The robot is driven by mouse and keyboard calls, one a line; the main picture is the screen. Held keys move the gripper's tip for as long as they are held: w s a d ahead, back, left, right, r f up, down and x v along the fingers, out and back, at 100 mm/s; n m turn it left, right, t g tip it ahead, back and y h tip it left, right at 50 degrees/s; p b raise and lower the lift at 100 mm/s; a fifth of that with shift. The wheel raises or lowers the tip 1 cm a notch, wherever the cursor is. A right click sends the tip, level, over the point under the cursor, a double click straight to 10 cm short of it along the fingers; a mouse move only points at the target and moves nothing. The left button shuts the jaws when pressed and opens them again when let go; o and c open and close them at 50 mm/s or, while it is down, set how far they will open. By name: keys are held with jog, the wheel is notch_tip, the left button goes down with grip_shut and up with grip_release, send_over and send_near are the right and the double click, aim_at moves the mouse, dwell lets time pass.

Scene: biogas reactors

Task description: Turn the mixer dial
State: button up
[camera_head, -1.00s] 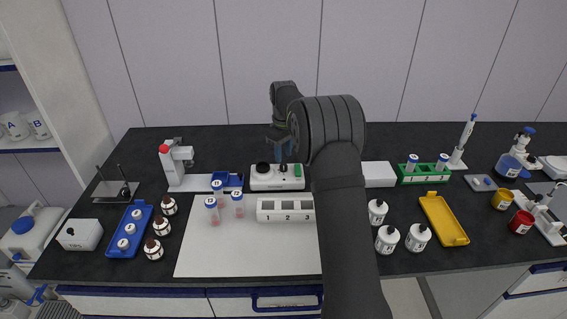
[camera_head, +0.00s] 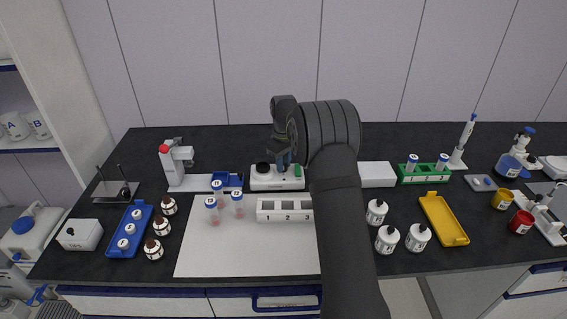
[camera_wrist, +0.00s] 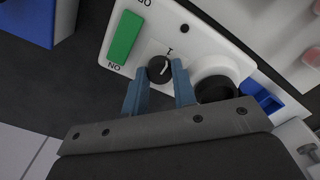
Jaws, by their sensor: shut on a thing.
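The mixer (camera_head: 277,184) is a white box at the back middle of the bench, with a black round top part (camera_head: 262,168) on its left and a green switch (camera_head: 298,170) on its right. In the wrist view, the mixer dial (camera_wrist: 159,69) is a small black knob with a white pointer line, between the green switch (camera_wrist: 125,38) and the round part (camera_wrist: 216,88). The pointer is towards the "I" mark. My gripper (camera_wrist: 158,72) has its blue fingers on both sides of the dial, shut on it. In the head view, my gripper (camera_head: 283,158) hides the dial.
A white numbered rack (camera_head: 285,216) stands in front of the mixer, with several capped tubes (camera_head: 220,203) to its left. A white box (camera_head: 377,174) stands right, beyond my arm.

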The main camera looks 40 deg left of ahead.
jog(key=m, duration=0.4)
jog(key=shift+m, duration=0.4)
jog(key=m, duration=0.4)
jog(key=shift+m, duration=0.3)
jog(key=m, duration=0.4)
jog(key=shift+m, duration=2.2)
jog(key=o, duration=0.7)
